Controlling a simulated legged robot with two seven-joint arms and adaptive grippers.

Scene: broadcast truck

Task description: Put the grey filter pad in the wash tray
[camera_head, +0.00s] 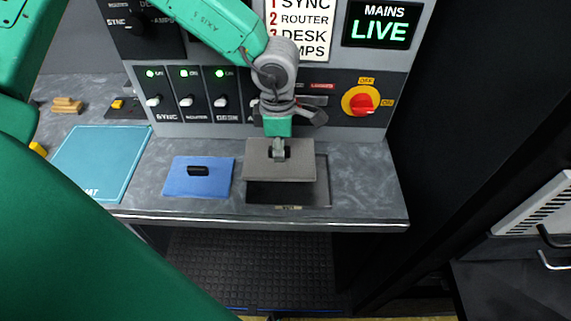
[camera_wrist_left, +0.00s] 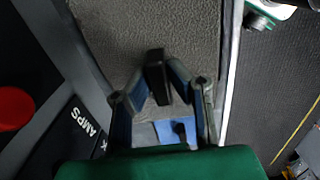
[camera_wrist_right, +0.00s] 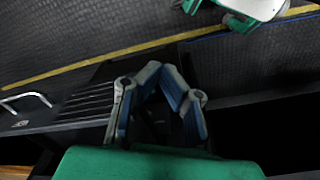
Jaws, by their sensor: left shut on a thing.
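The grey filter pad (camera_head: 281,167) is a flat slab with a small black grip block on top. My left gripper (camera_head: 279,154) is shut on that block, which shows between the fingers in the left wrist view (camera_wrist_left: 157,76). The pad is over a shallow dark tray (camera_head: 318,190) at the bench front and hides much of it. I cannot tell whether they touch, or whether this is the wash tray; its front label is too small to read. My right gripper (camera_wrist_right: 160,70) is shut and empty, away from the bench.
A blue pad (camera_head: 182,180) with a black grip lies left of the dark tray. A teal panel (camera_head: 100,158) lies farther left, with small yellow and dark items behind. A switch panel (camera_head: 190,100) and red rotary switch (camera_head: 361,101) stand behind. The bench right of the tray is clear.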

